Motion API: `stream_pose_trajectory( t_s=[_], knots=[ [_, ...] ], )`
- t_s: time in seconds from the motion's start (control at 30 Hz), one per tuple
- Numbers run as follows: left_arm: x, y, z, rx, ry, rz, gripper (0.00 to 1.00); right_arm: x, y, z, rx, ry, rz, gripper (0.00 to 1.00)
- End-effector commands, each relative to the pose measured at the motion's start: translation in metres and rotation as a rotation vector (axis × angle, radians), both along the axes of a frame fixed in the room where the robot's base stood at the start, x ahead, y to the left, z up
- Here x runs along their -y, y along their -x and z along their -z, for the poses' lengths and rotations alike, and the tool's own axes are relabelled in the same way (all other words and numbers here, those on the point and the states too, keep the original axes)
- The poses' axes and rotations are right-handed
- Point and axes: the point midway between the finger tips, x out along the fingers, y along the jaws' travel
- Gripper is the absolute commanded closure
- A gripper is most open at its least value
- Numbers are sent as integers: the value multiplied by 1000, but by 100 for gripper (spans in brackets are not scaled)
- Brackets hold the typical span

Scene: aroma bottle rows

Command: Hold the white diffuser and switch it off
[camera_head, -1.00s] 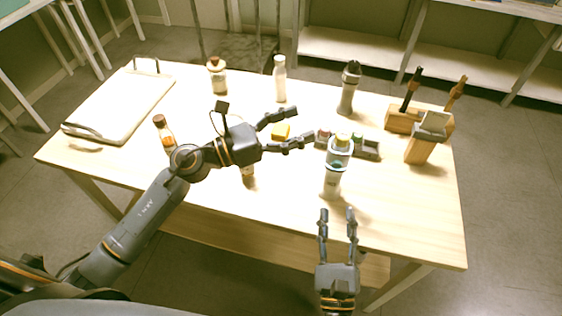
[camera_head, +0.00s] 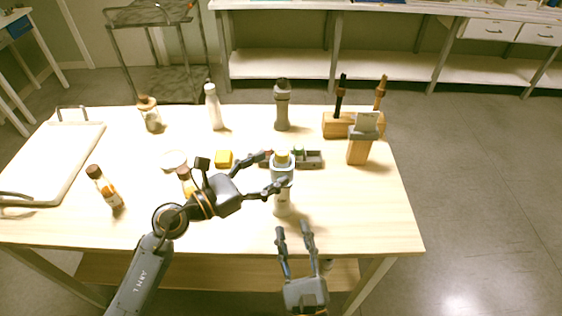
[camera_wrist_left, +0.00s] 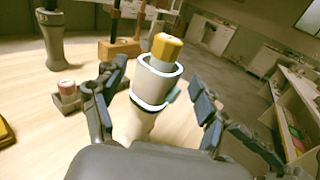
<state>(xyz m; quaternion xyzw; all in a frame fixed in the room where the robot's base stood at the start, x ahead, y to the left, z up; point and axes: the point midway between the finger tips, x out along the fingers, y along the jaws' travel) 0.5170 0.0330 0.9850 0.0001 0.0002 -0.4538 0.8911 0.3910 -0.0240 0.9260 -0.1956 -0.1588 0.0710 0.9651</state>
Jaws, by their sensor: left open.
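The white diffuser (camera_head: 283,203) stands upright near the right front of the table, with a yellow cap and a pale ring around its top. In the left wrist view the diffuser (camera_wrist_left: 140,117) shows between the fingers, with a light bluish ring. My left gripper (camera_head: 273,170) is open, its fingers reaching to either side of the diffuser's upper part; I cannot tell whether they touch it. My right gripper (camera_head: 294,229) is open and empty, in front of the diffuser near the table's front edge. The diffuser's switch cannot be made out.
A grey tray (camera_head: 314,160) with small jars and a yellow block (camera_head: 224,159) lie behind. A grey bottle (camera_head: 282,108), a white bottle (camera_head: 214,108) and a wooden holder (camera_head: 339,126) stand farther back. An amber bottle (camera_head: 104,187) is at left. The right front tabletop is clear.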

Motion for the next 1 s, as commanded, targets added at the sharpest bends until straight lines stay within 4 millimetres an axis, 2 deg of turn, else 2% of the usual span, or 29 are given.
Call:
stream_pose_trajectory(
  t_s=[0.1,0.23,0.67,0.9,0.97,1.0],
  knots=[
    [17,-12,-1,1,3,1,27,0,0,0,0,0,0,62],
    [27,-20,-1,0,2,0,27,0,0,0,0,0,0,62],
    [34,-24,0,0,0,0,29,0,0,0,0,0,0,62],
    [33,-24,0,0,0,0,78,0,0,0,0,0,0,62],
    [33,-24,0,0,0,0,90,0,0,0,0,0,0,62],
    [33,-24,0,0,0,0,92,0,0,0,0,0,0,66]
  ],
)
